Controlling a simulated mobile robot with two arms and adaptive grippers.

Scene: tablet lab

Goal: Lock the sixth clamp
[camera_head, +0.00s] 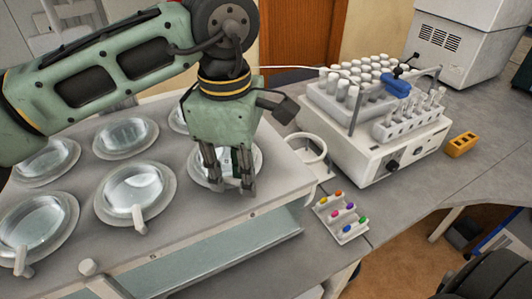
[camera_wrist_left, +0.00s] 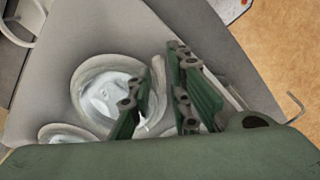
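The tablet tester has several round vessels with clear lids set in its grey top plate (camera_head: 180,215). The front right vessel (camera_head: 203,176) is under my left gripper (camera_head: 230,187), which points down with its fingers apart. The wrist view also shows this vessel (camera_wrist_left: 105,95) beside the fingers of the left gripper (camera_wrist_left: 163,85). A small pale part shows low between the fingers, perhaps the clamp handle; its lock state cannot be told. White clamp handles show at the front middle vessel (camera_head: 138,218) and the front left vessel (camera_head: 22,262). My right gripper is not in view.
A white instrument with a rack of vials (camera_head: 360,85) stands right of the tester. A small tray of coloured tablets (camera_head: 342,216) lies near the table edge. A white ring holder (camera_head: 308,155) is close to the gripper's right. A yellow block (camera_head: 461,144) sits farther right.

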